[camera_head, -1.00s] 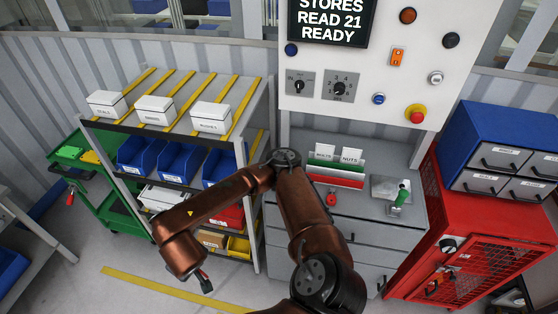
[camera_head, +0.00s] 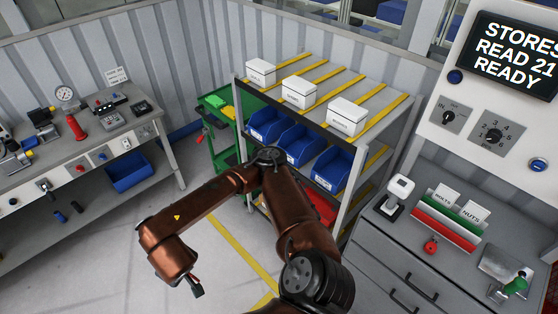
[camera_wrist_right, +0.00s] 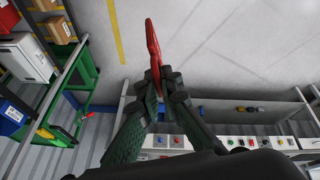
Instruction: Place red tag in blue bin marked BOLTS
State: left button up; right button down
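My right gripper (camera_wrist_right: 160,75) is shut on the red tag (camera_wrist_right: 152,48), which sticks out past its fingertips in the right wrist view. In the head view this gripper (camera_head: 196,287) hangs over open floor, left of the shelf rack; the tag is not clear there. Three blue bins stand side by side on the rack under its top shelf: a left bin (camera_head: 265,127), a middle bin (camera_head: 299,146) and a right bin (camera_head: 334,170). I cannot read a BOLTS mark on any of them. My left gripper is not in view.
White boxes (camera_head: 299,93) stand on the rack's top (camera_head: 372,76). A green cart (camera_head: 222,148) is left of the rack. A workbench (camera_head: 70,165) with tools runs along the left wall. A cabinet (camera_head: 385,240) with card holders stands right. The floor between is free.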

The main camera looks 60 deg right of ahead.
aim_at(337, 173)
jog(key=z, duration=0.05)
jog(key=k, duration=1.55)
jog(key=z, duration=1.95)
jog(key=i, duration=0.5)
